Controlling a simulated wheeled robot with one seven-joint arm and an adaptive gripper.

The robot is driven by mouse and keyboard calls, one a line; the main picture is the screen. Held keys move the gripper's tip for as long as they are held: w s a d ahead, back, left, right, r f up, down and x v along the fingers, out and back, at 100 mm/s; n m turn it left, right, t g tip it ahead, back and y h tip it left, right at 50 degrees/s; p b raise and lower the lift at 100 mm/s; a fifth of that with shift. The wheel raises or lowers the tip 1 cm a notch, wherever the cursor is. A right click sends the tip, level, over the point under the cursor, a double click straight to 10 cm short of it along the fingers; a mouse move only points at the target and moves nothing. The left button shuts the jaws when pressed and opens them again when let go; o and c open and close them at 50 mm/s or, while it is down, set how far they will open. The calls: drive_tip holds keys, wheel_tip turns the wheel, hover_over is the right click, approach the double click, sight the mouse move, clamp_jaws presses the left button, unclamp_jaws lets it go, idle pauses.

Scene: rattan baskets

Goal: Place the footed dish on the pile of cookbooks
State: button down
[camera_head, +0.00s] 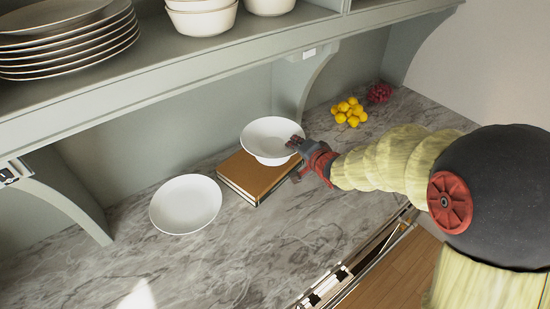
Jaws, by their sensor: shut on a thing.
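The footed dish (268,136) is a white bowl-like dish with a flared rim. My gripper (296,144) is shut on its right rim. The dish looks level and sits over the back right part of the pile of cookbooks (248,174), which has a brown top cover and lies on the marble counter. The dish's foot is mostly hidden under the bowl, so I cannot tell whether it touches the top book.
A white plate-like dish (186,204) lies on the counter left of the books. Yellow fruits (349,113) and a red berry-like cluster (379,93) are at the back right. A shelf (150,88) with stacked plates (68,40) and bowls (203,18) overhangs the counter. The front counter is clear.

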sight(280, 146)
drive_tip(key=w+a+f, duration=0.1)
drive_tip(key=w+f, duration=0.1)
drive_tip(key=w+a+f+b, duration=0.1)
drive_tip(key=w+f, duration=0.1)
drive_tip(key=w+a+f+b, duration=0.1)
drive_tip(key=w+a+f, duration=0.1)
drive_tip(key=shift+w+a+f+b, duration=0.15)
drive_tip(key=shift+f+b, duration=0.25)
drive_tip(key=shift+f, duration=0.6)
drive_tip(key=shift+w+a+f+b, duration=0.15)
drive_tip(key=shift+f+b, duration=0.25)
drive_tip(key=shift+f, duration=0.55)
drive_tip(key=shift+d+f, duration=0.1)
drive_tip(key=shift+f, duration=0.05)
drive_tip(key=c, duration=2.4)
unclamp_jaws()
drive_tip(key=shift+s+f, duration=0.1)
drive_tip(key=shift+f, duration=0.05)
drive_tip(key=o, duration=0.4)
drive_tip(key=shift+c, duration=0.2)
drive_tip(key=shift+o, duration=0.3)
